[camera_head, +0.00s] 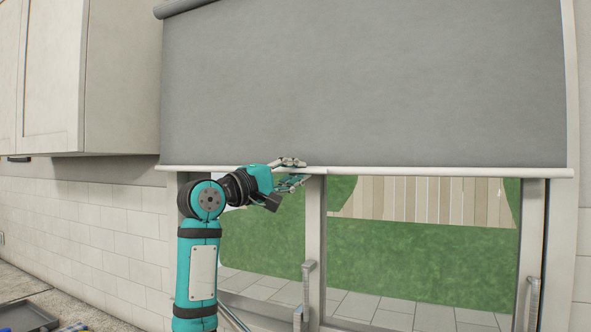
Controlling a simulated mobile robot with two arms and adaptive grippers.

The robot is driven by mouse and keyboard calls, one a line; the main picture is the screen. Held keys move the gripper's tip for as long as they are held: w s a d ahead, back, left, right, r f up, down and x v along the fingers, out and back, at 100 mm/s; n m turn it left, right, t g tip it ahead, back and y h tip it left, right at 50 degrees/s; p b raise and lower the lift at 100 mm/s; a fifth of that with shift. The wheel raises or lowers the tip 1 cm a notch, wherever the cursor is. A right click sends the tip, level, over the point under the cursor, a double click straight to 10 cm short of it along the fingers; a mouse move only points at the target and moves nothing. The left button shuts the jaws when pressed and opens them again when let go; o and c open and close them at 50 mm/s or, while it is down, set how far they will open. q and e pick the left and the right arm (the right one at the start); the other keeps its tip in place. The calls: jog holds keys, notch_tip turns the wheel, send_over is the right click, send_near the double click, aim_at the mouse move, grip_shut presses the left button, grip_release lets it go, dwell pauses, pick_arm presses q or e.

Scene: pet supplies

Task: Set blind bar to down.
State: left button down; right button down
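The blind bar (430,171) is a thin white rail along the bottom edge of the grey roller blind (365,80). The blind covers the upper part of the window, and the bar hangs level across it. My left gripper (308,170) is at the bar, left of its middle, with one finger above the bar's line and one below. The fingers straddle the bar, but I cannot tell whether they are closed on it. My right gripper is not in view.
A white wall cabinet (115,80) stands out at the upper left. Window frame posts (316,240) with handles show below the bar. A counter with a dark tray (25,315) lies at the lower left. The space in front of the lower right glass looks clear.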

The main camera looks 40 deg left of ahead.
pick_arm(q)
notch_tip(320, 180, down, 18)
jog(key=b, duration=1.2)
jog(key=shift+w+d, duration=0.1)
jog(key=shift+w, duration=0.05)
jog(key=c, duration=1.4)
grip_release()
jog(key=v, duration=1.2)
jog(key=shift+r, duration=0.1)
jog(key=shift+r, duration=0.15)
